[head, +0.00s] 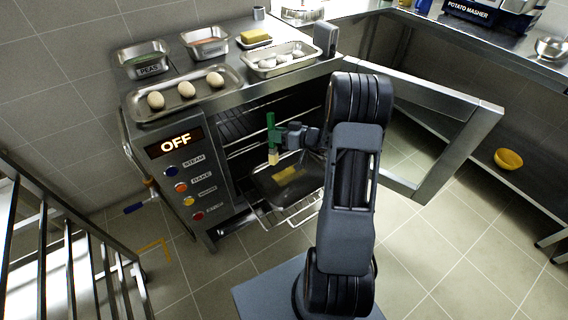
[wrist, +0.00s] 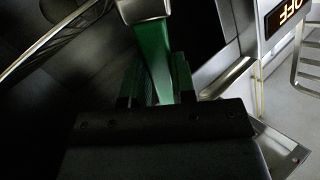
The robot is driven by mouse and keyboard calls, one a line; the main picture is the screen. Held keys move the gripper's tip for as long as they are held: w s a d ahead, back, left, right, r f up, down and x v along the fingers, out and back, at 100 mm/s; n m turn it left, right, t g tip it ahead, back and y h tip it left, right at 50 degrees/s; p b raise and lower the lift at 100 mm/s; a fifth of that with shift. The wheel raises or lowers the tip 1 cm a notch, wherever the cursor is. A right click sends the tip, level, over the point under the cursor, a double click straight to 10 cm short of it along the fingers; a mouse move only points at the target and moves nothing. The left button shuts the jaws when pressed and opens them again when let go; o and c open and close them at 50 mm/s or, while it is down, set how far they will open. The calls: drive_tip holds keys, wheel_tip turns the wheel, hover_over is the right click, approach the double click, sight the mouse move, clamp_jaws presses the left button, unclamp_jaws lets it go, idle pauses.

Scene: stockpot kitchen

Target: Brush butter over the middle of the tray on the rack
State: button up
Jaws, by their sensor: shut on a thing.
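My gripper (head: 278,136) is shut on the green handle of a brush (head: 271,125), which is upright with its pale bristles pointing down. In the wrist view the green handle (wrist: 152,60) runs up from the jaws to a metal collar. A dark tray (head: 262,187) sits on the wire rack (head: 270,219), which sticks out of the open oven. A yellow patch (head: 287,175) shows on the tray near its middle. The bristle tip is just above or at the tray, left of and behind the patch; I cannot tell whether it touches. My arm hides the tray's right side.
The oven panel (head: 176,144) reads OFF. The open door (head: 446,150) stands to the right. On the oven top are an egg tray (head: 222,97), a peas tin (head: 137,70), another tin and a yellow block (head: 255,36). A railing stands at left.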

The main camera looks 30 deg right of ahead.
wheel_tip(320, 180, down, 12)
drive_tip(key=d+b, duration=0.3)
drive_tip(key=b, duration=0.4)
drive_tip(key=shift+w+t, duration=0.35)
drive_tip(key=shift+t, duration=0.05)
drive_tip(key=shift+a, duration=0.1)
